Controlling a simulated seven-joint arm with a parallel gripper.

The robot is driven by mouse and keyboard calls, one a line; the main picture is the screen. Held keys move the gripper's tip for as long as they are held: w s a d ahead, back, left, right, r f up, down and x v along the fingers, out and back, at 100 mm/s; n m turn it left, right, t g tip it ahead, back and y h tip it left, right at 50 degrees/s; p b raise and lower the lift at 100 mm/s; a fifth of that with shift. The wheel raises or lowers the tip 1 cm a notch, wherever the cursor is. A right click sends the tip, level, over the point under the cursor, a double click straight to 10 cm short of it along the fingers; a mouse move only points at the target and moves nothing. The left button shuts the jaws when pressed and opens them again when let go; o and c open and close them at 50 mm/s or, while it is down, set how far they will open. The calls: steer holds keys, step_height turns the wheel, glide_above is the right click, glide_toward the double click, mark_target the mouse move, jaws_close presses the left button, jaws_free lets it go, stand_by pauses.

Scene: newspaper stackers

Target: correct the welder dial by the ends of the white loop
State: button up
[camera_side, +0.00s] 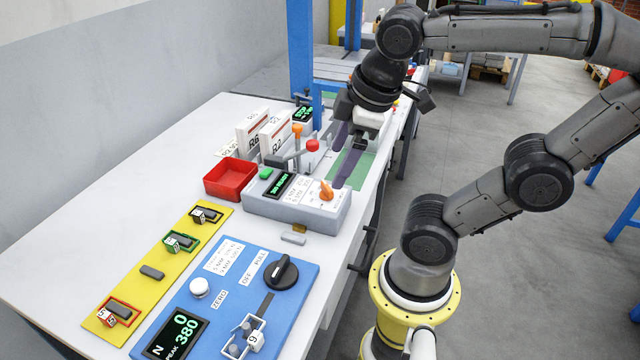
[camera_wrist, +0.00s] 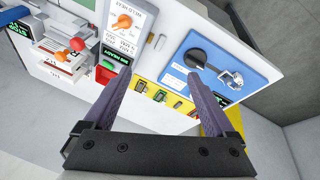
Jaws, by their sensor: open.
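The welder (camera_side: 290,208) is a grey box with a green button, a lit green display and an orange dial (camera_side: 326,189). The dial also shows at the top of the wrist view (camera_wrist: 124,21); its exact setting is too small to read. A white-framed loop (camera_side: 232,347) with a tag that looks like 9 sits at the front of the blue tester panel (camera_side: 222,300). Its ends cannot be made out clearly. My gripper (camera_side: 350,152) is above the bench's right side, behind the welder. Its purple fingers are apart and empty in the wrist view (camera_wrist: 157,82).
The tester has a black OFF/PULL knob (camera_side: 282,271), a white button and a display reading 0, peak 380. A yellow strip (camera_side: 150,257) holds several tagged pieces. A red tray (camera_side: 231,178), upright cards (camera_side: 262,133) and orange and red lever knobs stand near the welder.

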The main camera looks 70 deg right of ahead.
steer(key=w+d+r+n+g+h, duration=0.1)
steer(key=w+d+n+g+h, duration=0.1)
steer(key=w+d+n+g, duration=0.25)
steer(key=g, duration=0.2)
glide_toward(326, 186)
steer(key=shift+g, duration=0.25)
steer(key=x, duration=0.8)
steer(key=shift+w+d+f, duration=0.1)
steer(key=shift+d+f, duration=0.05)
steer(key=shift+f, duration=0.3)
steer(key=c, duration=1.4)
